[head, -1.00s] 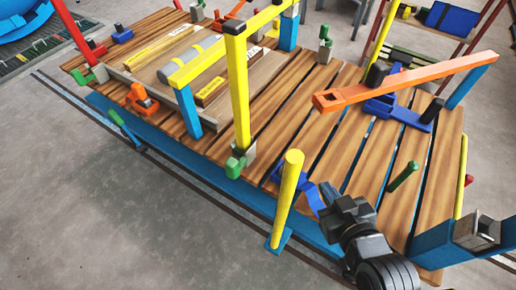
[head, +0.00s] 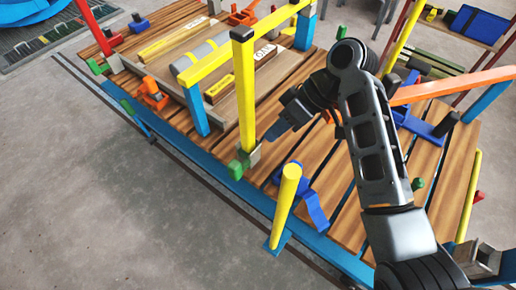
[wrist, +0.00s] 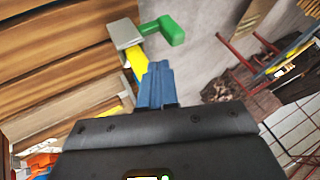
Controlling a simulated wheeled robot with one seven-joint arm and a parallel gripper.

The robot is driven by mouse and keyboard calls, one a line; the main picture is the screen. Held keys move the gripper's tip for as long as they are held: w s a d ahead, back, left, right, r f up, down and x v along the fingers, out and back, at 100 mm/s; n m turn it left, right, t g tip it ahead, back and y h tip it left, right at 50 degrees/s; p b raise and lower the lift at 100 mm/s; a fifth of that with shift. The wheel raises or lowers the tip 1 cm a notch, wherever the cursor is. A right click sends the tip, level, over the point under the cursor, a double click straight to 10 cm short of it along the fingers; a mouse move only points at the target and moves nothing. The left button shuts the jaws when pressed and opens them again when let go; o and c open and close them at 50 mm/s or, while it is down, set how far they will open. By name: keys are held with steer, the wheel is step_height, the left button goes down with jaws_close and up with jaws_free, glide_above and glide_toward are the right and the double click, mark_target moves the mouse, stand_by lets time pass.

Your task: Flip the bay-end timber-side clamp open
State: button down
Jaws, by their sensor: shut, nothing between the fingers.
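A clamp with a green handle (head: 238,168) and a grey block (head: 253,154) sits at the near edge of the slatted wooden deck, at the foot of a yellow post. My gripper (head: 274,133) is close to it, just right of the post, with its blue fingers shut and empty. In the wrist view the fingers (wrist: 155,84) point towards the grey block (wrist: 127,34) and the green handle (wrist: 172,30), with a visible gap. Another green-handled clamp (head: 98,66) is at the deck's far left. The frames carry no label showing which is the bay-end timber-side one.
A yellow frame (head: 245,85) rises beside my gripper. A yellow upright (head: 285,200) and a blue bracket (head: 312,200) stand at the near edge. An orange bar (head: 455,84) slants over the deck at right. Orange clamps (head: 152,96) sit further left. The floor in front is clear.

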mark_target(237, 161)
steer(key=shift+s+d+r+g, duration=0.1)
steer(key=shift+d+r+g, duration=0.05)
steer(key=shift+r+g, duration=0.2)
steer(key=x, duration=1)
steer(key=shift+p, duration=0.35)
